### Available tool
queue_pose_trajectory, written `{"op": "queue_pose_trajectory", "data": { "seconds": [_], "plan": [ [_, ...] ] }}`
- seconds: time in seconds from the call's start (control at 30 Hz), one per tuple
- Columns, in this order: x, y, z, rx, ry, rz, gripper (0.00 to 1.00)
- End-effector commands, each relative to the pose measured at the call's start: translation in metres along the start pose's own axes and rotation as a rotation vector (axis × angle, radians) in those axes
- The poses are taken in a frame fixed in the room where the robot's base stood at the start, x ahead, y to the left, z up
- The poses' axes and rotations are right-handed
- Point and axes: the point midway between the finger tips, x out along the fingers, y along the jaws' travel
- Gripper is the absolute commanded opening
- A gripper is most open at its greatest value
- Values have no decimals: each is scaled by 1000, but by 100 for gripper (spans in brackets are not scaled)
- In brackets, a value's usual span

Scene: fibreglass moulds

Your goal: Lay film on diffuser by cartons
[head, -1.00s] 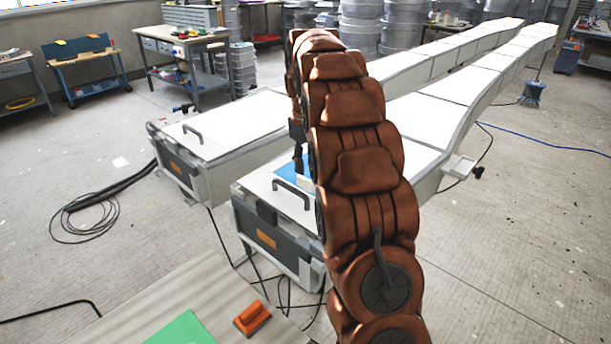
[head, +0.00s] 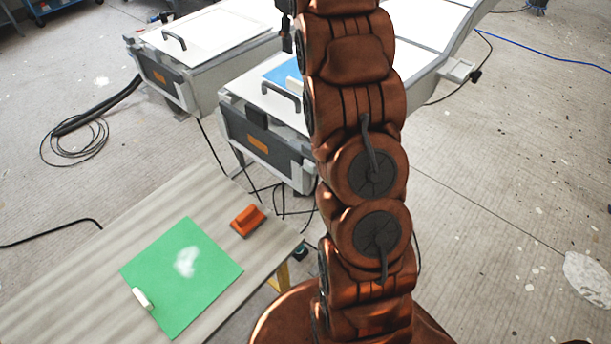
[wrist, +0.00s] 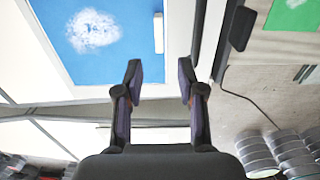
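A blue sheet (wrist: 65,50) with a white mottled patch (wrist: 93,31) lies on a white mould top. A white bar (wrist: 158,33) is at its edge. The sheet shows partly behind my arm in the head view (head: 283,69). A green sheet (head: 185,285) with a similar white patch (head: 187,261) and a small white bar (head: 142,298) lies on a pale board. I cannot tell which of these is the film or the diffuser, and I recognise no cartons.
An orange block (head: 248,220) lies beside the green sheet on the pale board (head: 60,300). Two moulds have raised handles (head: 281,97) at their near ends. Cables and a coiled hose (head: 75,140) lie on the floor. Stacked round drums (wrist: 275,152) show in the wrist view.

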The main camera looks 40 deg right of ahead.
Motion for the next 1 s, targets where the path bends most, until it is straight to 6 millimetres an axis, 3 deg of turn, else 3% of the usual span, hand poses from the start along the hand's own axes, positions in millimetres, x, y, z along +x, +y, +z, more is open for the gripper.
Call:
{"op": "queue_pose_trajectory", "data": {
  "seconds": [0.17, 0.47, 0.77, 1.0],
  "plan": [
    [-4, -24, 8, 11, -8, -6, 39],
    [-3, -100, 46, 61, -35, -21, 39],
    [11, -176, 104, 111, -67, -31, 39],
    [34, -231, 163, 148, -95, -36, 39]
  ]
}}
